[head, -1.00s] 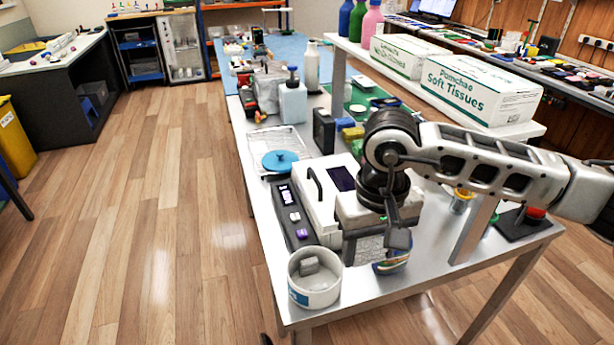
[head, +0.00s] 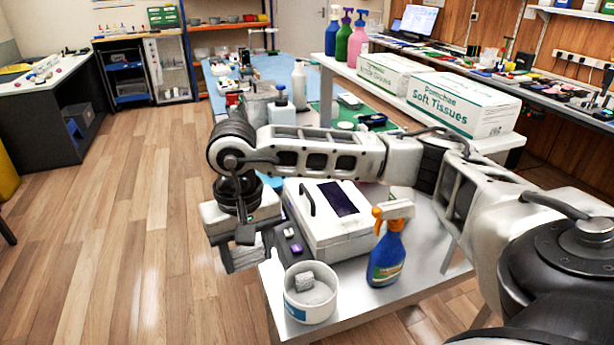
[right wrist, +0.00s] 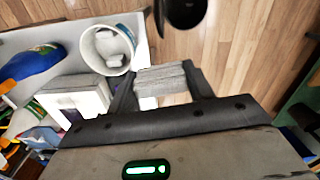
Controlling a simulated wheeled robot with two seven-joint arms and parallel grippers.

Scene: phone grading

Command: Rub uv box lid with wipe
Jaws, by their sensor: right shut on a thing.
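The UV box (head: 345,236) is white. It stands on the metal table, its lid (head: 318,208) down, with a dark window (head: 339,198) and a black handle. Its white corner also shows in the right wrist view (right wrist: 88,84). My right gripper (head: 246,258) is left of the box, past the table's left edge in the head view. It is shut on a grey folded wipe (right wrist: 162,80), which is apart from the lid. My left gripper is not in view.
A white tub (head: 322,308) with grey cloth inside stands at the table's front corner, close to my gripper. A blue spray bottle (head: 386,258) with an orange trigger stands right of the box. Tissue boxes (head: 465,103) sit on the raised shelf. Open floor lies left.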

